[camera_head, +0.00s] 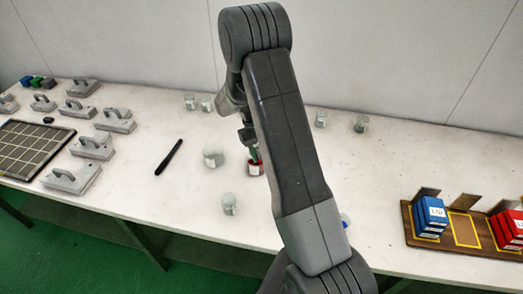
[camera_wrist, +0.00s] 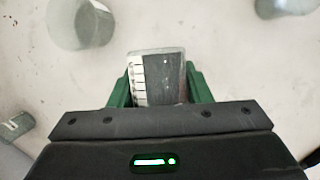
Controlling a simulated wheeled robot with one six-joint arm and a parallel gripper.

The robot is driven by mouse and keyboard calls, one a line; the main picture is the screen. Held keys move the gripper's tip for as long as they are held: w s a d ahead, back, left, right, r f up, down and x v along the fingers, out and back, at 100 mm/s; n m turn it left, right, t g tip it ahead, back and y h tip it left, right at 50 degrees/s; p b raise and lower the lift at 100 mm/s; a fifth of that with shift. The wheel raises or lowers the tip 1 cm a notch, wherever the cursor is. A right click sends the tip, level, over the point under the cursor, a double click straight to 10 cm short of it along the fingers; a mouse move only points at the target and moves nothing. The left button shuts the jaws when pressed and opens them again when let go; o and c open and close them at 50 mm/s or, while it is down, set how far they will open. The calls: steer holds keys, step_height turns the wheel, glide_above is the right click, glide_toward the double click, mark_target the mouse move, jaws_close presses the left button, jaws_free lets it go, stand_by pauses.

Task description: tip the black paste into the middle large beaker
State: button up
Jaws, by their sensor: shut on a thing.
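My gripper (camera_wrist: 158,88) has green fingers and is shut on a small clear beaker (camera_wrist: 165,72) with a white scale and dark grey-black contents. In the head view my gripper (camera_head: 252,152) is above the table, partly hidden by my arm. A white container with red (camera_head: 255,169) shows just below its fingers; I cannot tell whether this is the held beaker. A larger clear beaker (camera_head: 212,156) stands just left of the gripper; another (camera_head: 229,204) stands nearer the front edge. In the wrist view one large beaker (camera_wrist: 82,22) is at the upper left, apart from the held one.
Small beakers stand behind at left (camera_head: 190,102) and right (camera_head: 361,124). A black pen-like rod (camera_head: 168,157) lies to the left. Grey handled moulds (camera_head: 92,147) and a gridded tray (camera_head: 66,132) fill the left end. A wooden rack (camera_head: 484,262) with blue and red boxes is at right.

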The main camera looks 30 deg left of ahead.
steer(key=shift+r, duration=0.15)
steer(key=shift+w+a+r+g+h+p, duration=0.15)
steer(key=shift+g+h+p, duration=0.4)
steer(key=shift+h, duration=0.35)
steer(key=shift+a+r+g+h, duration=0.1)
steer(key=shift+r+g+h, duration=0.15)
steer(key=shift+h, duration=0.45)
steer(key=shift+r, duration=0.1)
stand_by(4.1)
steer(key=shift+r, duration=1.9)
steer(key=shift+y+b, duration=0.5)
steer(key=shift+b, duration=0.3)
steer(key=t+y+b, duration=0.1)
steer(key=y+b, duration=0.1)
steer(key=b, duration=0.1)
steer(key=t+y+b, duration=0.1)
steer(key=y+b, duration=0.1)
steer(key=b, duration=0.2)
steer(key=shift+r+t, duration=0.3)
steer(key=shift+t, duration=0.1)
